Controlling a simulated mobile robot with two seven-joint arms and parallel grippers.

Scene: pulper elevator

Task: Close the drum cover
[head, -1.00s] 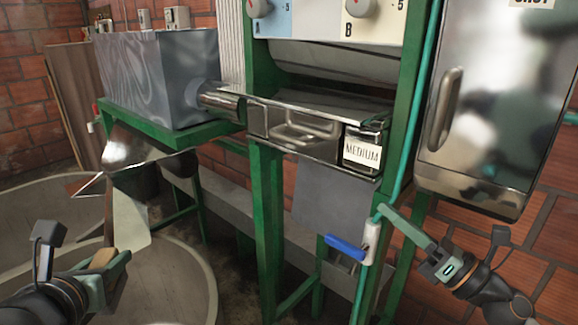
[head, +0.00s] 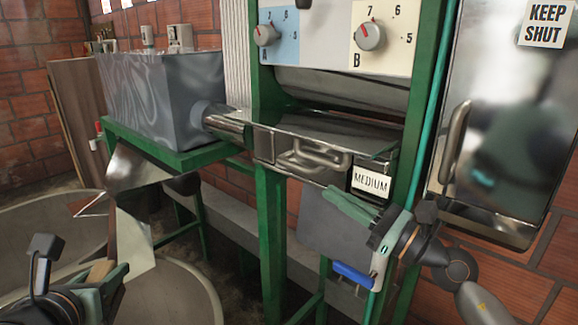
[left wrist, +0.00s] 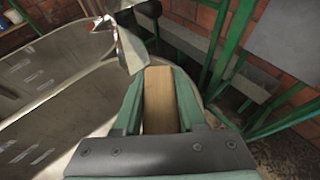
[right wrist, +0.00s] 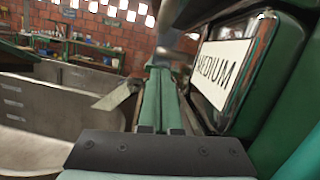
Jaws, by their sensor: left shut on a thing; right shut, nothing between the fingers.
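The drum cover seems to be the shiny metal panel (head: 335,137) with a bar handle (head: 315,155) on its front, below the dials; it lies nearly level, with a dark gap above it. My right gripper (head: 333,194) is shut and empty, its fingertips just below the handle in the picture; I cannot tell if they touch anything. It also shows in the right wrist view (right wrist: 158,75), left of the MEDIUM label (right wrist: 222,72). My left gripper (head: 110,276) is low at the left, shut on a tan wooden block (left wrist: 158,100), away from the cover.
Green frame posts (head: 271,235) stand around the machine. A blue-handled valve (head: 353,274) and a teal hose (head: 437,105) are close to my right arm. A metal door marked KEEP SHUT (head: 505,110) is at right. A round concrete tank (head: 195,290) is below left.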

